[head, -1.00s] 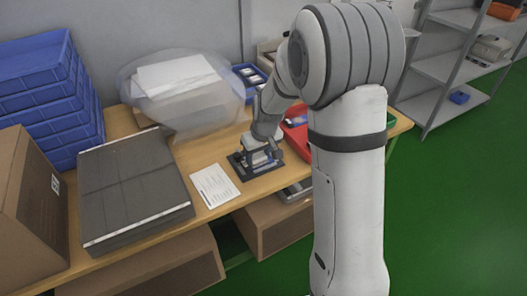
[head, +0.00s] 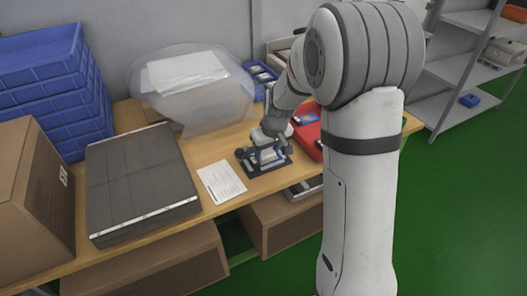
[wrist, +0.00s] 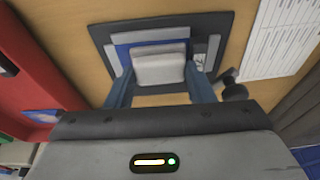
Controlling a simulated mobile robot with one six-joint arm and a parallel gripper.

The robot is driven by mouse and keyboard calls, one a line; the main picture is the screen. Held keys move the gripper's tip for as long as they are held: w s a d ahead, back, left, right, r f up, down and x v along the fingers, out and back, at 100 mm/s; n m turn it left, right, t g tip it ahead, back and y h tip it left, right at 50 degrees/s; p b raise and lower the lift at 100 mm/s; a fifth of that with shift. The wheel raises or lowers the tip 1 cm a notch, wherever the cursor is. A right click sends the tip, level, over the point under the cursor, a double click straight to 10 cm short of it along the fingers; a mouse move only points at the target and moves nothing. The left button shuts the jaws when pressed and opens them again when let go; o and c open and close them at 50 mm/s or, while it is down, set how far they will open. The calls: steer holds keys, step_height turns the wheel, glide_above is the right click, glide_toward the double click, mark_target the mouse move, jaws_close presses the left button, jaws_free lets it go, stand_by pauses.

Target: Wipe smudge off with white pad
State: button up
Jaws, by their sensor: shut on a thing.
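A white pad (wrist: 159,69) is between the two blue-grey fingers of my gripper (wrist: 160,88), which is shut on it. The pad is over a dark fixture (wrist: 218,25) on the wooden table, above a blue-edged flat part (wrist: 124,52) in it. I cannot tell if the pad touches that part. In the head view my gripper (head: 268,150) is at the same dark fixture (head: 284,164). No smudge can be seen; the pad and gripper cover part of the fixture's middle.
A printed sheet (head: 222,182) lies left of the fixture, and a red tray (head: 309,130) stands close on its right. A dark grey case (head: 138,180), blue crates (head: 45,90) and a clear bag (head: 190,100) fill the left and back. A dark knob (wrist: 234,91) sticks up beside the fixture.

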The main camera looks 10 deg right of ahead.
steer(key=shift+w+d+b, duration=0.1)
steer(key=shift+w+d, duration=0.15)
steer(key=shift+d, duration=0.45)
steer(key=shift+w+d+b, duration=0.1)
steer(key=shift+w+d, duration=0.1)
steer(key=shift+d, duration=0.45)
steer(key=shift+w+d+b, duration=0.1)
steer(key=shift+w+d, duration=0.15)
steer(key=shift+d, duration=0.45)
steer(key=shift+r, duration=0.1)
step_height(320, 180, up, 6)
steer(key=p, duration=0.4)
steer(key=shift+r, duration=0.1)
step_height(320, 180, up, 3)
steer(key=shift+f+p, duration=0.1)
steer(key=shift+p, duration=0.75)
